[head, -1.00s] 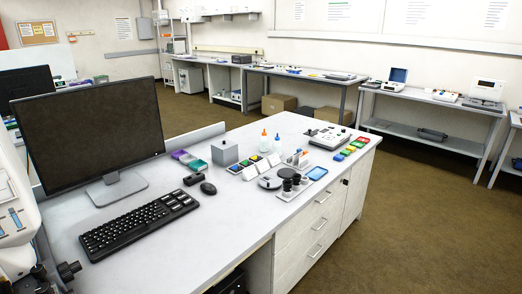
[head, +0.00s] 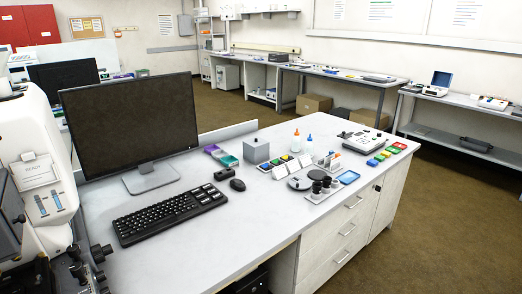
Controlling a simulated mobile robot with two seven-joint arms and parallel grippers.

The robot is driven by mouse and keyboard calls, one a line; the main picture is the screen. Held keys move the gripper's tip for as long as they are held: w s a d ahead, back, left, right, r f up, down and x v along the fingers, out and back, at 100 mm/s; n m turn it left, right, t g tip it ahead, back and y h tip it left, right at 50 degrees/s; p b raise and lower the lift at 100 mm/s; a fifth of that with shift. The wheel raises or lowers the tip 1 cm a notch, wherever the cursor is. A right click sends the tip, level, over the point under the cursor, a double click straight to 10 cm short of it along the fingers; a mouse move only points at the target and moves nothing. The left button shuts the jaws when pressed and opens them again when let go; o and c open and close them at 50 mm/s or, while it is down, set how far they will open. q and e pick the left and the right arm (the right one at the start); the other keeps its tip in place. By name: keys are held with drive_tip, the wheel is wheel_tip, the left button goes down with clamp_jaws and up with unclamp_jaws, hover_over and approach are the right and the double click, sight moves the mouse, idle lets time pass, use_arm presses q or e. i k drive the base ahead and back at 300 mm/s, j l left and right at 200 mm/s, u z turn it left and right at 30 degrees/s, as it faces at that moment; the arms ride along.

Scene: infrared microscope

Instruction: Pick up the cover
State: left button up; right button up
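No thing in the head view can be named as the cover with certainty. A grey box with a small knob on top (head: 256,150) stands on the white desk (head: 200,243), behind the row of small coloured items. A flat round grey disc (head: 300,183) lies nearer the desk's front edge, beside a holder with black cylinders (head: 320,188). The white microscope body (head: 40,165) stands at the left, cut off by the picture edge, with black knobs (head: 78,268) low down. Neither of my grippers is in view.
Brown floor (head: 440,230) is open right of the desk.

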sight(256, 149)
drive_tip(key=i+l, duration=0.55)
drive_tip(key=i+l+u, duration=0.1)
drive_tip(key=i+l, duration=0.4)
drive_tip(key=l, duration=0.15)
drive_tip(key=i+l+u, duration=0.1)
drive_tip(key=u, duration=1.3)
